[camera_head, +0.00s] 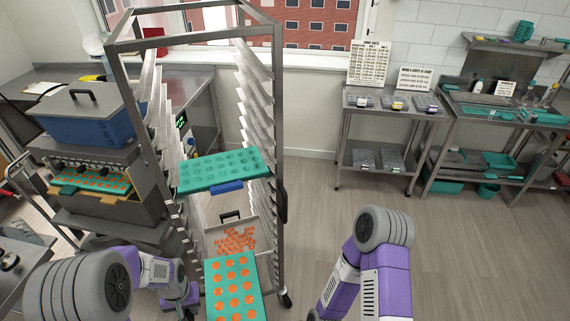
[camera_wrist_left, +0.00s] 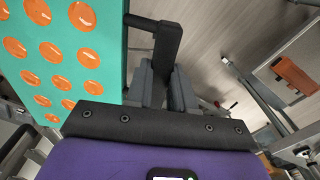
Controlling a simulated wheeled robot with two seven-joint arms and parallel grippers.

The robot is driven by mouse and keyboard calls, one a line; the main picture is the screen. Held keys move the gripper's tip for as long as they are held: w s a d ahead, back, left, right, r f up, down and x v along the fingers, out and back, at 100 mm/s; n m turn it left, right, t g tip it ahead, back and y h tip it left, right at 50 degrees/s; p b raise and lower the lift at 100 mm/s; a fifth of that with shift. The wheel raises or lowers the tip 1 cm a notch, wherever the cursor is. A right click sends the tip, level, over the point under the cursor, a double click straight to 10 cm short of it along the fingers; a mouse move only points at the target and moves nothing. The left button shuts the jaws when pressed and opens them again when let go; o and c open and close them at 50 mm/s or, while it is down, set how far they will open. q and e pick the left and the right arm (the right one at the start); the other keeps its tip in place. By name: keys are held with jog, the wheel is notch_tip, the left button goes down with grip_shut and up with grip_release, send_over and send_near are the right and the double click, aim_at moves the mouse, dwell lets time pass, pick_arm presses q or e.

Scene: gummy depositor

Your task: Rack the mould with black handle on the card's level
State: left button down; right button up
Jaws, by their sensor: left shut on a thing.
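A teal mould filled with orange gummies (camera_head: 235,262) is low at the front of the rack in the head view. It also fills the upper left of the left wrist view (camera_wrist_left: 112,50). Its black handle (camera_wrist_left: 168,42) is between the fingers of my left gripper (camera_wrist_left: 167,88), which is shut on it. In the head view my left gripper (camera_head: 190,300) is beside the mould's left edge. The tall metal rack (camera_head: 278,110) has many slanted side rails. My right arm shows at the lower right, but its gripper is out of view. I cannot make out a level card on the rack.
An empty-looking teal mould with a blue handle (camera_head: 220,170) sits in the rack. Below it is a metal tray of orange pieces (camera_head: 235,240) with a black handle. The depositor (camera_head: 90,120) stands left. Two benches (camera_head: 390,110) stand right; open floor lies between.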

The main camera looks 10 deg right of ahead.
pick_arm(q)
jog(key=r+p, duration=0.1)
jog(key=r, duration=0.3)
jog(key=r+p, duration=0.2)
jog(key=r, duration=0.2)
jog(key=shift+w+r, duration=0.2)
jog(key=shift+r, duration=0.15)
pick_arm(e)
notch_tip(320, 180, up, 4)
jog(key=shift+r, duration=0.1)
pick_arm(q)
jog(key=shift+f, duration=0.1)
